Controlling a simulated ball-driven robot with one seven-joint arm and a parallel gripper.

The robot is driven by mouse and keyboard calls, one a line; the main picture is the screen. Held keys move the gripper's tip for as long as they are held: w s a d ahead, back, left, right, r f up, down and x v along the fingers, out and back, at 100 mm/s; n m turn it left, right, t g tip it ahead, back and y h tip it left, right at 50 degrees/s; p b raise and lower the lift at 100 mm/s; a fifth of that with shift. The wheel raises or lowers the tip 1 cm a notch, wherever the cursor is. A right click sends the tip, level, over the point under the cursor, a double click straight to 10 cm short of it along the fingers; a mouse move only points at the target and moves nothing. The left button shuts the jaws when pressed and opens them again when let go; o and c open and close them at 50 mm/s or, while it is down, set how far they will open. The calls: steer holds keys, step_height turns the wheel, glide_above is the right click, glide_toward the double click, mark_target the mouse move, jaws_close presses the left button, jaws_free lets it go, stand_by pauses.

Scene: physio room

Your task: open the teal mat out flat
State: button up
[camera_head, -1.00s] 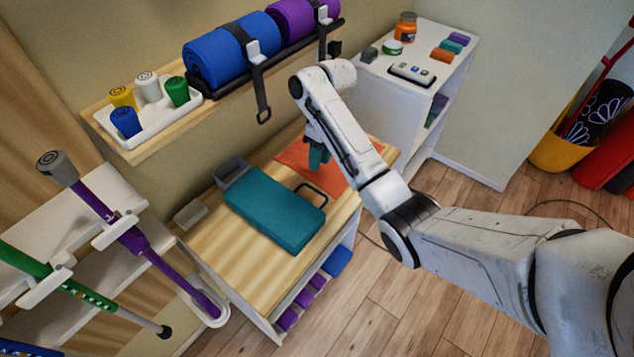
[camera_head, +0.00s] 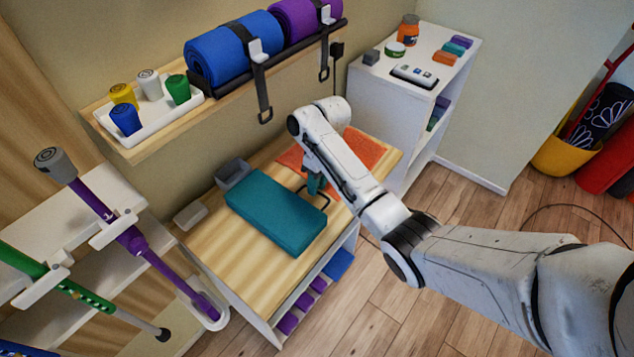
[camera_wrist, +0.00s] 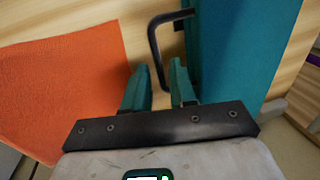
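The teal mat (camera_head: 272,212) lies folded into a thick block on the wooden tabletop. A black handle (camera_wrist: 153,45) sticks out from its edge toward the orange cloth. My gripper (camera_head: 316,184) is low over the tabletop at the handle side of the mat. In the wrist view my gripper (camera_wrist: 160,67) has its two teal fingers apart, and the black handle reaches into the gap between them. Whether the fingers touch the handle cannot be told. The mat (camera_wrist: 235,50) is just right of the fingers. In the head view my arm and gripper partly cover the handle.
An orange cloth (camera_head: 368,150) lies on the tabletop (camera_head: 232,262) beside the mat; a grey bin (camera_head: 232,173) stands behind it. A shelf with rolled mats (camera_head: 220,60) hangs above. A white cabinet (camera_head: 385,105) stands to the right. The tabletop's front left is bare.

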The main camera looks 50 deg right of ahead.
jaws_close()
stand_by(1.1)
